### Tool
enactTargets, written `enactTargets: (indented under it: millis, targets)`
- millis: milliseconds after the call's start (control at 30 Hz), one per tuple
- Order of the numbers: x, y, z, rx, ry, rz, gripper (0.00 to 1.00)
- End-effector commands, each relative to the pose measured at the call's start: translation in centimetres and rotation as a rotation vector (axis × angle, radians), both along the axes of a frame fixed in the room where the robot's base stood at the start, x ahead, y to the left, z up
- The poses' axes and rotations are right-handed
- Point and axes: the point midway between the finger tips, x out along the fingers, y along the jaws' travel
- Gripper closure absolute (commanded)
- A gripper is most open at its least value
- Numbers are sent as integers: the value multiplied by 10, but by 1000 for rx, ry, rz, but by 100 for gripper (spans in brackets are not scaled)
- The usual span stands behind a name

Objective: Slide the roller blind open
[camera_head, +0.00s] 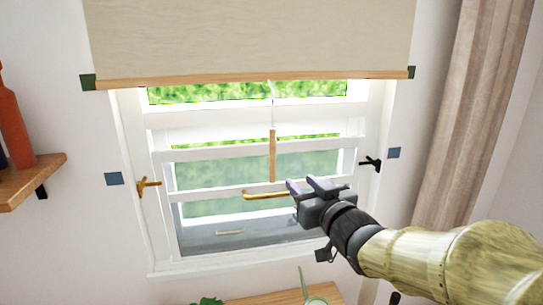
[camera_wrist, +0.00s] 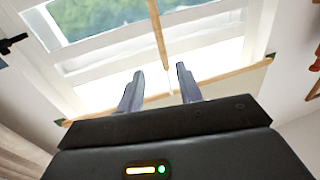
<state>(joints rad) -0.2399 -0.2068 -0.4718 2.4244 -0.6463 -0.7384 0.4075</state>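The beige roller blind (camera_head: 250,35) covers the top of the window, with its wooden bottom bar (camera_head: 240,81) across the upper panes. The bar also shows in the wrist view (camera_wrist: 232,75). A thin cord hangs from the bar and carries a slim wooden pull (camera_head: 272,155). My gripper (camera_head: 303,184) is just right of the pull's lower end. In the wrist view, my gripper (camera_wrist: 160,71) has its fingers apart with nothing visibly clamped. The pull (camera_wrist: 157,32) appears beyond the fingertips, and the cord runs in line with the gap. The exact depth between them is unclear.
The white window frame (camera_head: 160,235) has a brass latch (camera_head: 147,186) at left, a black latch (camera_head: 371,163) at right and a brass bar handle (camera_head: 265,195) near my gripper. A curtain (camera_head: 465,100) hangs right. A shelf (camera_head: 35,180) juts out left.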

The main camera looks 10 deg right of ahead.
Motion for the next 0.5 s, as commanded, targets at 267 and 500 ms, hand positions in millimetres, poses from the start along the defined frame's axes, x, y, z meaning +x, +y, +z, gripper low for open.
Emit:
enactTargets:
  millis: [267, 500]
  targets:
    - [33, 7, 1, -3, 4, 2, 64]
    - [63, 13, 2, -3, 4, 0, 64]
